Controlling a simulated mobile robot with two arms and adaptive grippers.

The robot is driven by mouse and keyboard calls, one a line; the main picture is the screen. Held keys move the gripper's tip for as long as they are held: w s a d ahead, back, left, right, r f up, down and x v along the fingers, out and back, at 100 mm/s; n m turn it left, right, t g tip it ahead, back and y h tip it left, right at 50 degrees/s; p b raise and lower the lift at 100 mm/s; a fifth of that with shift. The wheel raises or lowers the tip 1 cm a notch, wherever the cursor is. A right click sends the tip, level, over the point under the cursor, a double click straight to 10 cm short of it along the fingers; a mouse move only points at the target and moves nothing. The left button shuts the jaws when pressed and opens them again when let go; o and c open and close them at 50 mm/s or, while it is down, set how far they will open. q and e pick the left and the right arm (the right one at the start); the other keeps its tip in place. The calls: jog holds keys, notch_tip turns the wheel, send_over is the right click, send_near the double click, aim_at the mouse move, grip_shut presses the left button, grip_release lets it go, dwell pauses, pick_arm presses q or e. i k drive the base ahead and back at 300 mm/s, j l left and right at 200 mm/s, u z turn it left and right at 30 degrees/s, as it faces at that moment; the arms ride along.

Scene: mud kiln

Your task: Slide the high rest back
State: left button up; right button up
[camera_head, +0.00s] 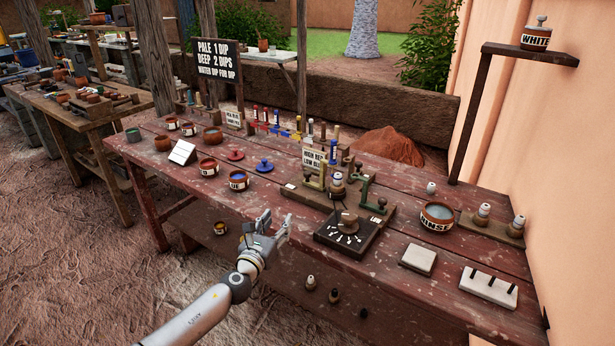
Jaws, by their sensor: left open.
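A dark wooden stand (330,205) sits on the red-brown table, right of its middle. It carries an olive-yellow bracket (315,178) on the left and a green bracket (367,193) on the right, with a small jar between them. A small label near the green bracket seems to read LOW; I cannot tell for sure which bracket is the high rest. My left gripper (275,226) is open and empty at the table's front edge, left of and in front of the stand, apart from both brackets. My right gripper is not in view.
A blue lid (264,166) and several glaze pots lie left. A sign (314,158) stands behind the olive-yellow bracket. A white block (418,259) lies front right.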

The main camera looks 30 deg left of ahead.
aim_at(321, 186)
jog(key=i+j, duration=0.15)
jog(key=i, duration=0.35)
jog(key=i+j, duration=0.35)
